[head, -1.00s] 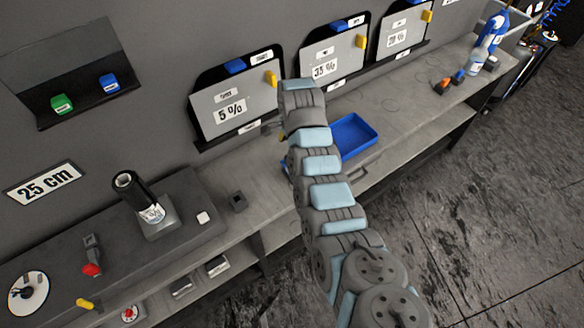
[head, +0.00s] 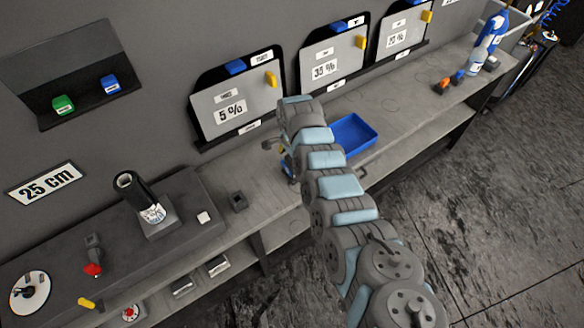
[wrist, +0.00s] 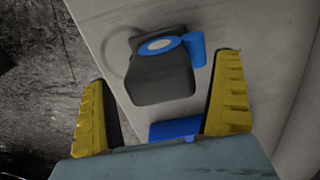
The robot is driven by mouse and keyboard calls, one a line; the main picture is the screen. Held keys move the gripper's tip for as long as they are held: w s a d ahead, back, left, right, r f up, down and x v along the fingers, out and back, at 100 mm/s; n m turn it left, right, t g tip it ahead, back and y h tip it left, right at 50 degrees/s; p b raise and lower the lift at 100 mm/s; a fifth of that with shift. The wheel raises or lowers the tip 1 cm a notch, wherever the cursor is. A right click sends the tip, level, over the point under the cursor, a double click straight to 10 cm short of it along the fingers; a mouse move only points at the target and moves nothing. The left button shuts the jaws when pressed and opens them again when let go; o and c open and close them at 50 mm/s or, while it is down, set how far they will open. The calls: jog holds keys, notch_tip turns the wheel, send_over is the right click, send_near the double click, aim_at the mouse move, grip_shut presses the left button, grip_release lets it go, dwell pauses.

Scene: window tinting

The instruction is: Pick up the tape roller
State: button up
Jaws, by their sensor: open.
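A dark grey and blue tool (wrist: 163,82), which looks to be the tape roller, lies on the grey worktop in the wrist view. It has a flat dark body with a blue ring and a blue stub at its top right. My gripper (wrist: 163,67) is open, with one yellow finger on each side of the tool. Clear gaps show between the tool and both fingers. I cannot tell the height of the fingers above the worktop. In the head view my arm largely hides the gripper and the tool.
A blue tray (head: 354,135) sits on the bench to the right of my arm. A small dark square holder (head: 239,202) stands to the left. Film panels, such as the 5 % one (head: 236,104), line the wall behind. The worktop's edge (wrist: 100,60) runs close to the tool.

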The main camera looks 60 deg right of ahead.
jog(key=shift+w+f, duration=0.1)
jog(key=shift+f, duration=0.75)
jog(key=c, duration=1.4)
